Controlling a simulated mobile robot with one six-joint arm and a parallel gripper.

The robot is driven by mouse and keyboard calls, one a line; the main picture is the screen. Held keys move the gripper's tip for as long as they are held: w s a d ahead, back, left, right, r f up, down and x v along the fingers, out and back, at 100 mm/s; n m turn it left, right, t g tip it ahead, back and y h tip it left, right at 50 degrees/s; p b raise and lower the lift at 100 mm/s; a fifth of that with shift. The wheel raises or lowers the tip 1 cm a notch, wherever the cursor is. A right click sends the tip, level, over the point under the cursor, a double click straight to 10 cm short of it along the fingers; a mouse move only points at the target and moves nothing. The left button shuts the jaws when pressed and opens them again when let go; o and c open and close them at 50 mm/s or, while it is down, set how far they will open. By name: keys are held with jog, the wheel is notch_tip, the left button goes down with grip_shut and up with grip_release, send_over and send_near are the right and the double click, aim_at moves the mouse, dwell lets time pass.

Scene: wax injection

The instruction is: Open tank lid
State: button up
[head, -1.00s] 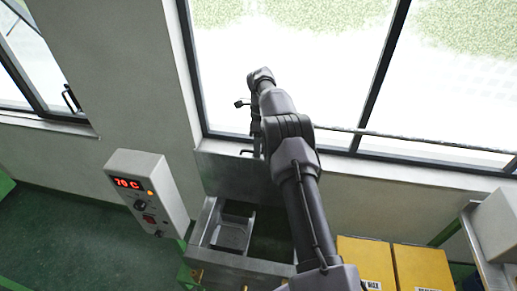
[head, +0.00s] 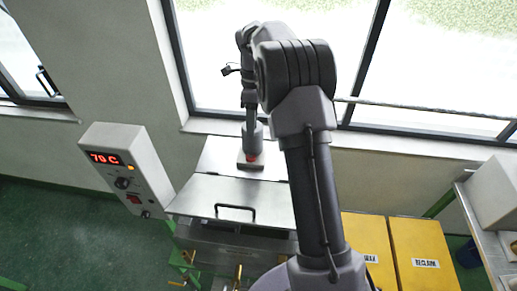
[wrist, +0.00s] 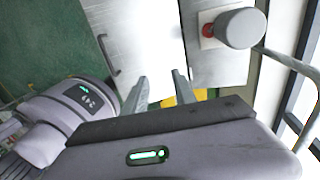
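The tank lid (head: 190,193) is a flat silver plate lying level over the tank (head: 235,253), so the tank's inside is hidden. Its dark bar handle (head: 235,208) is near the front edge. In the wrist view the lid (wrist: 145,30) is bright with glare, and the handle (wrist: 108,55) is on its left side. My gripper (wrist: 161,75) is open, with two separate fingers and nothing between them. It appears above the lid, to the right of the handle and apart from it. In the head view I cannot make out the fingers.
A grey cylinder with a red base (head: 251,142) stands on the plate behind the lid. A control box (head: 128,172) reading 70 C is at left. Yellow boxes (head: 415,245) stand at right, beside a shelf (head: 492,240). Windows are behind.

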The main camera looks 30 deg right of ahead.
jog(key=s+a+b, duration=0.2)
jog(key=s, duration=0.6)
jog(key=shift+s+r+b, duration=0.15)
jog(key=shift+r+b, duration=0.2)
jog(key=shift+r, duration=0.05)
